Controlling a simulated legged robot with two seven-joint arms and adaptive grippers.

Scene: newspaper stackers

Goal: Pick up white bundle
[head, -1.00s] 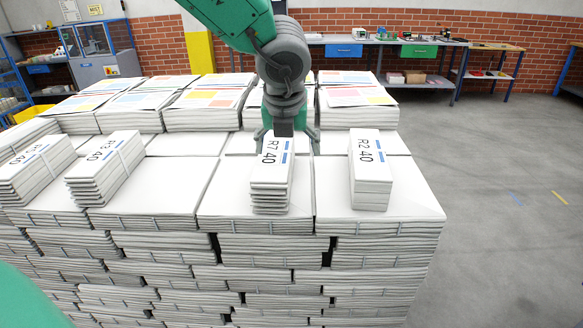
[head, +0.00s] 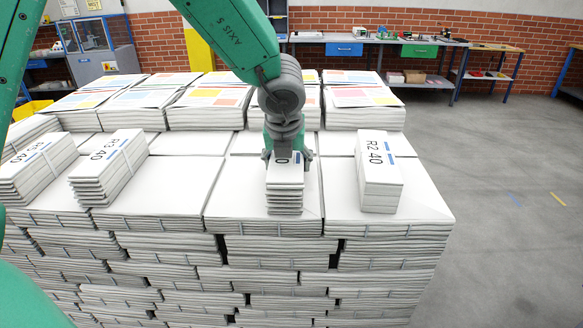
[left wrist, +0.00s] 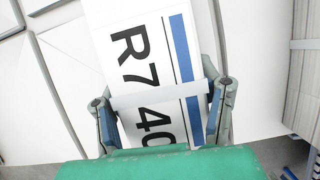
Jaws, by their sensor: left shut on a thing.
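The white bundle labelled R7 40 (head: 285,192) sits on the large paper stack, in the middle of the head view. My left gripper (head: 288,157) comes down from above with its fingers on both sides of the bundle's far part. In the left wrist view the fingers (left wrist: 163,115) are shut on the bundle (left wrist: 120,40), whose label, blue stripe and white strap show between them. The bundle's far end is hidden by the gripper in the head view. I cannot tell whether its underside is clear of the stack. My right gripper is not in view.
Bundle R2 40 (head: 379,175) stands to the right on the stack, apart from the gripper. Two more white bundles (head: 108,170) (head: 38,170) lie to the left. Printed newspaper stacks (head: 207,105) rise behind. A workbench (head: 375,43) stands at the back wall.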

